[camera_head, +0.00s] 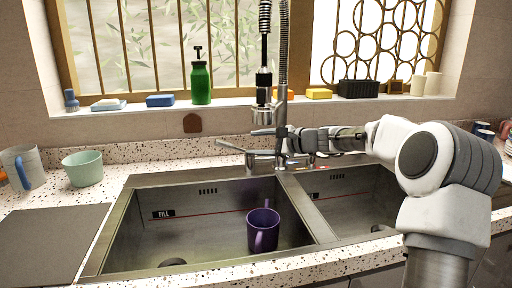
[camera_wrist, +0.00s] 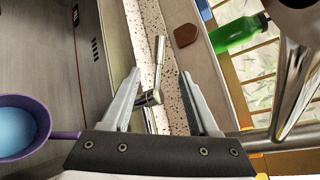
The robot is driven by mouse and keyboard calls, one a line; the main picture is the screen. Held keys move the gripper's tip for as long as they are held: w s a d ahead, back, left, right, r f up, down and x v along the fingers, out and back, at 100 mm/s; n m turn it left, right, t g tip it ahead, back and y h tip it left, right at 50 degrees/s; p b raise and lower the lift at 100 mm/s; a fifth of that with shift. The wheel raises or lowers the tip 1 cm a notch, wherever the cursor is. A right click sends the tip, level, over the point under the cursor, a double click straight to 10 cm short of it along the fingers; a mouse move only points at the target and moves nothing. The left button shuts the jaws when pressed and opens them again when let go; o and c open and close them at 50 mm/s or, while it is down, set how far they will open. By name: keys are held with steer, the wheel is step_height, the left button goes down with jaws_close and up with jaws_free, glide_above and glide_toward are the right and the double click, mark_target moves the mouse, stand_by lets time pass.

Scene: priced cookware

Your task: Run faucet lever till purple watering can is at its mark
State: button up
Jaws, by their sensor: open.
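The purple watering can (camera_head: 263,229) stands upright in the left sink basin, near the divider. In the wrist view the can (camera_wrist: 43,132) is at the left edge with blue water inside; I cannot make out a mark on it. The faucet lever (camera_head: 231,147) is a thin silver handle left of the faucet column. In the wrist view the lever (camera_wrist: 159,62) lies between my fingers, with a gap visible on both sides. My gripper (camera_wrist: 160,74) is open and empty, at the faucet base. No water stream is visible from the spout (camera_head: 264,116).
A FILL label (camera_head: 162,213) with a red line is on the basin's back wall. The faucet column (camera_head: 283,75) rises beside my gripper. A green bottle (camera_head: 201,82) and sponges stand on the sill.

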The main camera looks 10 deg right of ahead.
mark_target(224, 143)
steer(key=p+x, duration=0.6)
steer(key=x, duration=1)
steer(key=shift+a, duration=0.2)
steer(key=shift+w+a+f+p, duration=0.25)
steer(key=shift+w+a+p, duration=0.1)
steer(key=shift+w, duration=0.15)
jaws_close()
